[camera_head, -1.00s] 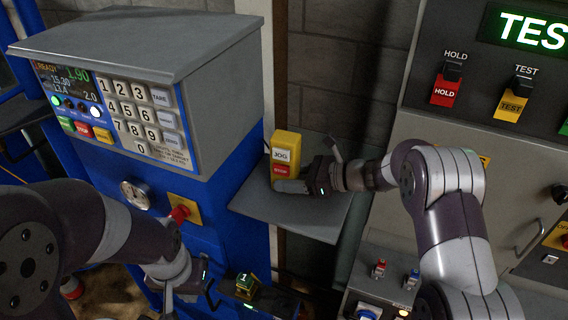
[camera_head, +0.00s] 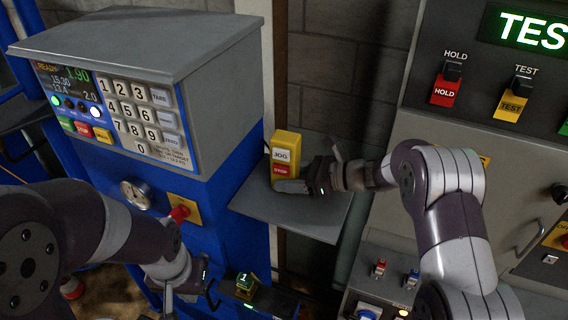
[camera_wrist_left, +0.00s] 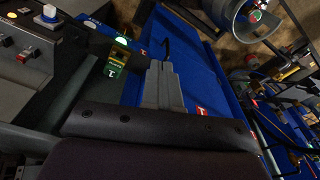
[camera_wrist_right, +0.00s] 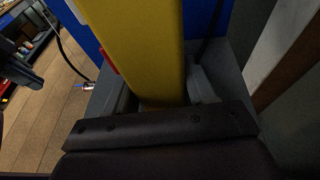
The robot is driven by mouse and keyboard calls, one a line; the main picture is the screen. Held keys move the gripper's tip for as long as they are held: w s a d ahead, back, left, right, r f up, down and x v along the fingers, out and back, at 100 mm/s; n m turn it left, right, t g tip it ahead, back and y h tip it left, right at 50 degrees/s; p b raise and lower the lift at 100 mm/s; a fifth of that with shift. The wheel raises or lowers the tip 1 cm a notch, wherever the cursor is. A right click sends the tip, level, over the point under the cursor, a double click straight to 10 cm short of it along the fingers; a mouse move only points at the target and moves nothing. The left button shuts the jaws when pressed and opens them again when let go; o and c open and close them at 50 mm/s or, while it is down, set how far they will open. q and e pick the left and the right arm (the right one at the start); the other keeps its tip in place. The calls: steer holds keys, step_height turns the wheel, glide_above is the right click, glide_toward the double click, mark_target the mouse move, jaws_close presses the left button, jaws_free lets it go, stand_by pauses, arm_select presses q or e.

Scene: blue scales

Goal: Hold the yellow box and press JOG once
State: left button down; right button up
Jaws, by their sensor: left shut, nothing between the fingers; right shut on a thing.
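The yellow box (camera_head: 285,155) stands upright on a grey shelf (camera_head: 305,208). Its front has a white JOG button (camera_head: 281,155) above a red button (camera_head: 281,171). My right gripper (camera_head: 305,180) is at the box's lower right side. In the right wrist view, its fingers (camera_wrist_right: 160,95) sit on both sides of the yellow box (camera_wrist_right: 145,45), shut on it. My left gripper (camera_head: 190,290) is low in front of the blue cabinet, away from the box. In the left wrist view its fingers (camera_wrist_left: 163,85) are together and empty.
A blue scale cabinet with a keypad (camera_head: 140,115) stands left of the shelf. A red knob on a yellow plate (camera_head: 180,213) is on its front. A small green-lit device (camera_head: 245,285) is beside my left gripper. A grey panel with HOLD (camera_head: 445,90) and TEST switches is at right.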

mark_target(281, 154)
arm_select(q)
steer(key=w+d+n+t, duration=0.3)
steer(key=w+d+t, duration=0.55)
steer(key=w, duration=0.45)
steer(key=s+d+r+n+t+y, duration=0.1)
steer(key=d+r+n+t+y, duration=0.1)
steer(key=r, duration=0.5)
steer(key=s+d+r+n+t+y, duration=0.1)
steer(key=d+r+n+t+y, duration=0.2)
steer(key=r+n+t+y, duration=0.2)
step_height(281, 154, up, 2)
steer(key=t+y, duration=0.1)
steer(key=t, duration=0.1)
steer(key=shift+s+d+n+t+y, duration=0.2)
steer(key=shift+s+n+t+y, duration=0.1)
steer(key=shift+t+y, duration=0.1)
steer(key=shift+w, duration=0.1)
steer(key=w+d, duration=0.2)
steer(key=w, duration=0.6)
steer(key=shift+w+d, duration=0.15)
steer(key=shift+d, duration=0.25)
steer(key=shift+w, duration=0.1)
